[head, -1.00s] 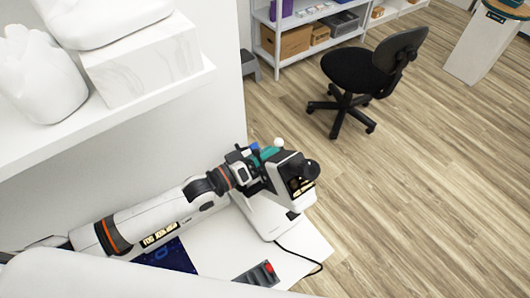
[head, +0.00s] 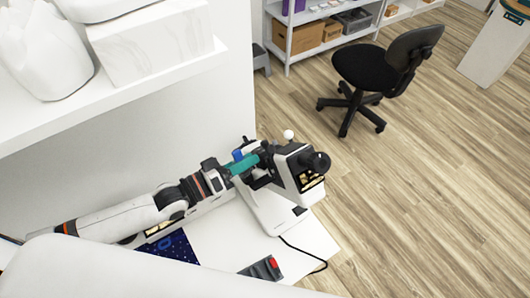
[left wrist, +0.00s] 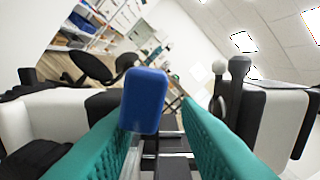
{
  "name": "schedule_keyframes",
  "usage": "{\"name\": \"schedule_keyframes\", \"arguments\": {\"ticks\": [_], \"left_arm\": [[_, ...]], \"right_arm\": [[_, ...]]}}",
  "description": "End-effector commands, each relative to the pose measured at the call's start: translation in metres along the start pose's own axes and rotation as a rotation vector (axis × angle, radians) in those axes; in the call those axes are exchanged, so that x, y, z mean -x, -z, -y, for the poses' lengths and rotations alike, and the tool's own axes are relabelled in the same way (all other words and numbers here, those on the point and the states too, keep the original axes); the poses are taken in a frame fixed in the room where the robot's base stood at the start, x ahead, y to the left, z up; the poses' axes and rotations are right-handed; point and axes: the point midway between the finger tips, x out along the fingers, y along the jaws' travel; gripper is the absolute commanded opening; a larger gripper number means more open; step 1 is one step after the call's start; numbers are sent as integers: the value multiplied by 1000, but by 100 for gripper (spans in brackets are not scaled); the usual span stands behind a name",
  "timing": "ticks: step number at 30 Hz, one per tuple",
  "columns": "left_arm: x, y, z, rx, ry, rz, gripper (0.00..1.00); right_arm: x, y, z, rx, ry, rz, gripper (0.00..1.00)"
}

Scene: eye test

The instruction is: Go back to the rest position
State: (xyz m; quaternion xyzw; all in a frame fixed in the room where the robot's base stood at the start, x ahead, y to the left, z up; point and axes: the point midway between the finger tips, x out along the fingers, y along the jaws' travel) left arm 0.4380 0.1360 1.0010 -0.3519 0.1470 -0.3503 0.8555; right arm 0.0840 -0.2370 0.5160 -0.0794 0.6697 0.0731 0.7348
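My left gripper (head: 243,165), with teal fingers, is at the left side of a white and black eye-test instrument (head: 300,172) on the white table (head: 215,240). In the left wrist view the two teal fingers (left wrist: 160,125) stand apart with a gap between them. A blue piece (left wrist: 145,100) on a thin dark stem shows at the fingertips, overlapping the left finger in the picture; I cannot tell whether they touch. The blue piece also shows in the head view (head: 238,155), just beside the gripper. My right gripper is in neither view.
A grey box with a red button (head: 263,268) and a dark blue patterned mat (head: 178,247) lie on the table. A black cable (head: 310,253) runs from the instrument. A white shelf (head: 120,85) overhangs my left arm. A black chair (head: 375,70) stands on the open wooden floor.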

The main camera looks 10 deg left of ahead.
Motion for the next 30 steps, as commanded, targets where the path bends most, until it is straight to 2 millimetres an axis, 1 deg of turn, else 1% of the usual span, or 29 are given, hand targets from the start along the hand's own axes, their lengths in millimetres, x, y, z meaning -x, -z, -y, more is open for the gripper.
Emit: {"name": "schedule_keyframes", "arguments": {"ticks": [1, 3, 6, 9, 19, 30], "left_arm": [[11, 2, -1, 1, 0, -3, 30], [22, 2, 0, 1, 1, -2, 30], [32, 1, 2, 1, 5, 1, 30], [37, 0, 3, 1, 7, 2, 30], [39, -4, 7, 1, 9, 4, 30], [39, -22, 25, 1, 10, 4, 30]], "right_arm": [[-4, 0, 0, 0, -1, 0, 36], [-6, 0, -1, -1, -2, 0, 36], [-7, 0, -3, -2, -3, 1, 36], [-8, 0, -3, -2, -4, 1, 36], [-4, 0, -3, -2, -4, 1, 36], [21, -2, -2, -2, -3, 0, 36]]}}
